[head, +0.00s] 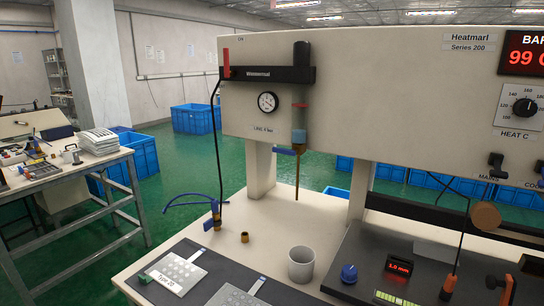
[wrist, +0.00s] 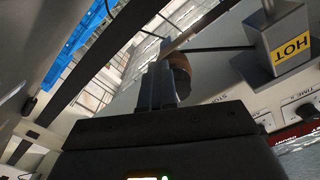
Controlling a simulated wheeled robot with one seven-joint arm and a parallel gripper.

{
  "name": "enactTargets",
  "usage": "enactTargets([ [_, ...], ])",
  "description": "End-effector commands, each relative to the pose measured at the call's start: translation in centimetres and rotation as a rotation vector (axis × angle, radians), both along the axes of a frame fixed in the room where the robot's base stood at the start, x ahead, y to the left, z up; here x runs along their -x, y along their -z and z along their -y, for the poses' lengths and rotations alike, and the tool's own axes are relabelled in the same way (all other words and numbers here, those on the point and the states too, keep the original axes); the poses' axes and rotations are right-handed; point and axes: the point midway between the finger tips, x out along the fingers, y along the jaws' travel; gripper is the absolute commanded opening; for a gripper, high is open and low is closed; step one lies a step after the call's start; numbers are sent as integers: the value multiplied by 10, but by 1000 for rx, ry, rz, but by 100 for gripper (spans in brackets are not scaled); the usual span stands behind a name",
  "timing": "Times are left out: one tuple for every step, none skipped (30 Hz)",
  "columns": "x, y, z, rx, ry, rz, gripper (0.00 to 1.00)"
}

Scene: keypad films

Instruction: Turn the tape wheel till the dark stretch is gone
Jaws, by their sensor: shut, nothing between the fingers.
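In the wrist view my gripper (wrist: 157,78) is shut and empty, its fingers close together. A brown rounded knob (wrist: 181,75) shows just behind and right of the fingertips; I cannot tell whether they touch. In the head view a brown round piece (head: 487,216) stands at the right, near a thin black rod, in front of the machine (head: 400,95) marked Heatmarl Series 200. I cannot tell for certain which part is the tape wheel. No dark stretch of tape can be made out. My gripper cannot be made out in the head view.
A block marked HOT (wrist: 277,38) is at the upper right of the wrist view. In the head view a grey cup (head: 301,264), a blue knob (head: 349,273) and a small red display (head: 398,266) stand on the bench. A dark mat (head: 205,283) lies at the front left.

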Motion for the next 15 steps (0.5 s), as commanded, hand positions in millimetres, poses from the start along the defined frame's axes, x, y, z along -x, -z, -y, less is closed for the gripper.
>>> enactTargets([
  [1, -4, 1, 5, 3, 5, 0],
  [1, -4, 1, 5, 3, 5, 0],
  [1, -4, 1, 6, 3, 5, 0],
  [1, -4, 1, 6, 2, 6, 0],
  [0, -4, 1, 6, 2, 6, 0],
  [0, -5, 0, 6, 3, 6, 0],
  [0, -5, 0, 6, 3, 6, 0],
  [0, -5, 0, 6, 3, 6, 0],
  [-1, -5, -1, 6, 3, 6, 0],
  [-1, -5, -1, 7, 3, 7, 0],
  [-2, -5, -2, 6, 3, 6, 0],
  [-2, -6, -3, 7, 2, 6, 0],
  [-3, -6, -4, 8, 2, 7, 0],
  [-3, -6, -4, 8, 2, 7, 0],
  [-4, -7, -5, 8, 2, 7, 0],
])
